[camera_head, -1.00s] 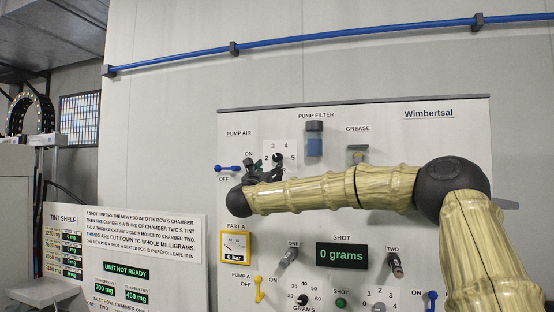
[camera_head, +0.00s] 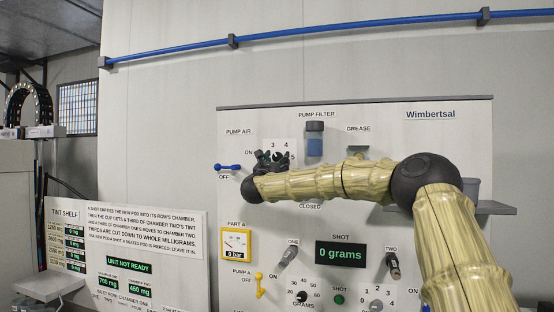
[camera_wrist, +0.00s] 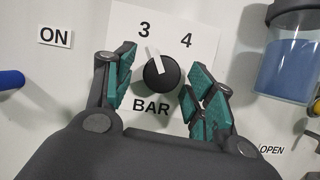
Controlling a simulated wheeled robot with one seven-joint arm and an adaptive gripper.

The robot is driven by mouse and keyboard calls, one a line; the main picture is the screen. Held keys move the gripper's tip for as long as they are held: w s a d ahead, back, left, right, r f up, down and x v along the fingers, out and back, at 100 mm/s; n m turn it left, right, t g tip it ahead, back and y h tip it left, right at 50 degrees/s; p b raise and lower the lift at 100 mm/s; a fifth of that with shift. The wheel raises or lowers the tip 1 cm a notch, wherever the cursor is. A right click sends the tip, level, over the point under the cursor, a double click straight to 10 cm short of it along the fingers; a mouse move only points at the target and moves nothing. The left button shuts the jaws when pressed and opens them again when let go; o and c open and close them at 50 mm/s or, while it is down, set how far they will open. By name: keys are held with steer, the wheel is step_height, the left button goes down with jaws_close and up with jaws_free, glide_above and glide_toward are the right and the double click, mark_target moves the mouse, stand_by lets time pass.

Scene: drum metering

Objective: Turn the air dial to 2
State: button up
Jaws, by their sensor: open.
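The air dial (camera_wrist: 163,75) is a round black knob with a white pointer, on a white card marked 3, 4 and BAR in the wrist view. Its pointer is tilted up and left, toward the 3. My gripper (camera_wrist: 160,79) is open, with one green-padded finger on each side of the knob. Gaps show between the pads and the knob. In the head view my gripper (camera_head: 271,160) covers most of the dial, and the top of its scale card (camera_head: 283,145) shows above it.
A blue lever (camera_head: 228,167) sits left of the dial, between ON and OFF labels. The pump filter (camera_head: 314,139), with a blue bowl, is to the right. A yellow lever (camera_head: 259,285), pressure gauge (camera_head: 235,243) and shot display (camera_head: 341,254) are below.

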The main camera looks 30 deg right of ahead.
steer(key=c, duration=1)
steer(key=shift+c, duration=0.2)
steer(key=shift+f+n+t+b, duration=0.15)
steer(key=shift+n+t+b, duration=0.2)
steer(key=shift+b, duration=0.35)
steer(key=shift+s+f+n+y+b, duration=0.15)
steer(key=shift+n+y+b, duration=0.25)
steer(key=shift+n+b, duration=0.45)
steer(key=n+t+y+b, duration=0.1)
steer(key=n+b, duration=0.1)
steer(key=n+t+y+b, duration=0.1)
steer(key=n+b, duration=0.1)
steer(key=n, duration=0.1)
steer(key=shift+d+b, duration=0.15)
steer(key=shift+b, duration=0.25)
steer(key=n+y, duration=0.1)
steer(key=n, duration=0.2)
steer(key=r+n+t+y, duration=0.1)
steer(key=n, duration=0.2)
steer(key=shift+s+y, duration=0.15)
steer(key=shift+y, duration=0.25)
steer(key=shift+n+y, duration=0.6)
steer(key=shift+n, duration=0.9)
steer(key=shift+p, duration=0.3)
